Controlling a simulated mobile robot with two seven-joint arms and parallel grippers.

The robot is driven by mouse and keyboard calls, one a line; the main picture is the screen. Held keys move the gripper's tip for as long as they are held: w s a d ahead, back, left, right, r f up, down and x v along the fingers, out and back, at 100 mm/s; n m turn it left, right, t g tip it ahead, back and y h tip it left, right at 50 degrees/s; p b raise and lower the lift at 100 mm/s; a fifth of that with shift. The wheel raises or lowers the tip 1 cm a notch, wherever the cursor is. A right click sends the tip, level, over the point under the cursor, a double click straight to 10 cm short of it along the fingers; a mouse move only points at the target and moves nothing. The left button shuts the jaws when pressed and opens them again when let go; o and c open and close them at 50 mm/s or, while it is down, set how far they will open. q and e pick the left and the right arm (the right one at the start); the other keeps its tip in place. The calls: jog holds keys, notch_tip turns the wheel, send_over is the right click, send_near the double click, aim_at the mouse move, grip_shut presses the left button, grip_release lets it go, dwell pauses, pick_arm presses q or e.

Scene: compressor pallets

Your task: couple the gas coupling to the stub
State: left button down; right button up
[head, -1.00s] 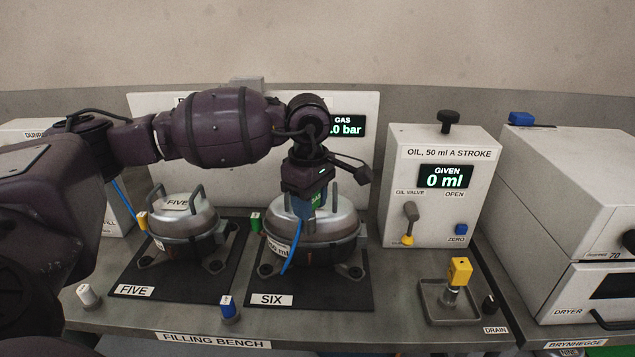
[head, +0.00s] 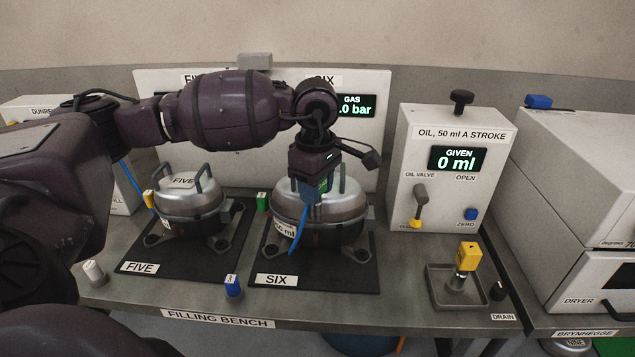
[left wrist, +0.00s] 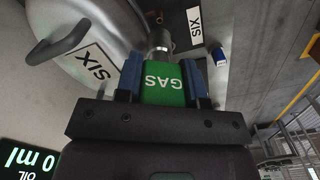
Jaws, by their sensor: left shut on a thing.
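The green gas coupling (left wrist: 163,84), lettered GAS, sits between the two blue fingers of my left gripper (left wrist: 163,80) in the left wrist view. A metal stub (left wrist: 160,40) stands in line with the coupling's far end; I cannot tell whether they are joined. A blue hose (head: 298,232) hangs below the gripper. My right gripper is not in view.
Compressor FIVE (head: 187,210) stands on its mat to the left. The oil unit (head: 444,185) reads 0 ml at right. A yellow coupling (head: 468,256) stands in the drain tray (head: 439,297).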

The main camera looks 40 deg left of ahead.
aim_at(316, 211)
pick_arm(q)
jog(key=shift+f+b, duration=0.35)
jog(key=shift+f, duration=0.55)
jog(key=shift+f+b, duration=0.4)
jog(key=shift+f, duration=0.5)
dwell(0.9)
jog(key=shift+f+b, duration=0.75)
jog(key=shift+f, duration=0.35)
dwell(0.4)
jog(key=shift+r+p, duration=0.3)
jog(key=shift+r, duration=0.5)
dwell(1.6)
